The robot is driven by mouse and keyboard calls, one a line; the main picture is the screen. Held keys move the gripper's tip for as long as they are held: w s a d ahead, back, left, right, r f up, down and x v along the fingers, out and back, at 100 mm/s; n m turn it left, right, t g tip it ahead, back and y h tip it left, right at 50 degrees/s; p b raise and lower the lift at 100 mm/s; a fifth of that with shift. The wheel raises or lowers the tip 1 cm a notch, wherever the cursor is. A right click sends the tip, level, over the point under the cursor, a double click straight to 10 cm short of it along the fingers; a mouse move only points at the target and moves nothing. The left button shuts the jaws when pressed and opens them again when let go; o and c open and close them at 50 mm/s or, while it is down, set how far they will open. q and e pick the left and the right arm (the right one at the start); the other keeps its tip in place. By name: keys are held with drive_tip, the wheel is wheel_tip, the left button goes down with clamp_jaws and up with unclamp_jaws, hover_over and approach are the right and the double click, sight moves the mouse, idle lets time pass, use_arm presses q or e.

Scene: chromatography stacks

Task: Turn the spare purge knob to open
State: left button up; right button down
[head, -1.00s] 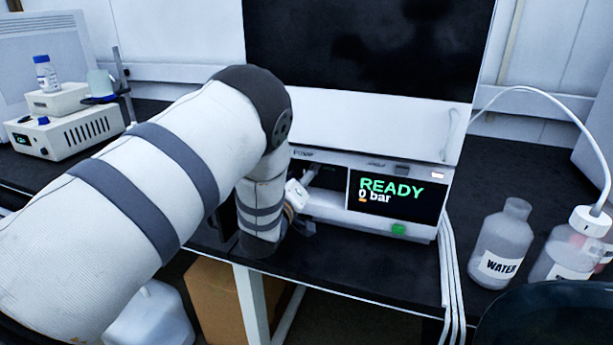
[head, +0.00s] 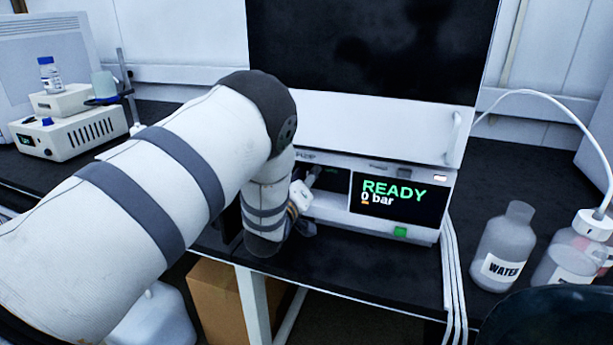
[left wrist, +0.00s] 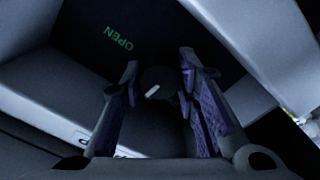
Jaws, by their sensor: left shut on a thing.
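The pump unit (head: 425,233) stands on the dark bench, its screen (head: 400,200) reading READY and 0 bar. The knob (left wrist: 157,82) is dark and round with a white pointer line, seen in the left wrist view between the fingers. A green OPEN label (left wrist: 118,39) lies up and left of it; the pointer slants toward the upper right of that view, not at the label. My left gripper (left wrist: 158,70) is shut on the knob. In the head view my left gripper (head: 308,184) reaches the unit's front left, where my arm hides the knob.
A WATER bottle (head: 502,245) and a capped bottle with a white tube (head: 568,255) stand to the right. A white instrument (head: 70,135) is at the far left. A cardboard box (head: 215,300) sits under the bench. The bench before the unit is clear.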

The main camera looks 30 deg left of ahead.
use_arm(q)
drive_tip(key=m, duration=0.4)
drive_tip(key=shift+r+p, duration=0.1)
drive_tip(key=shift+p, duration=0.3)
drive_tip(key=m, duration=0.5)
drive_tip(key=shift+d, duration=0.1)
drive_tip(key=m, duration=0.4)
drive_tip(key=shift+p, duration=0.3)
drive_tip(key=shift+m, duration=1.8)
use_arm(e)
drive_tip(key=shift+w+r+t, duration=0.4)
drive_tip(key=shift+w+r, duration=0.5)
drive_tip(key=shift+w, duration=0.1)
use_arm(q)
drive_tip(key=o, duration=1.2)
drive_tip(key=shift+c, duration=0.2)
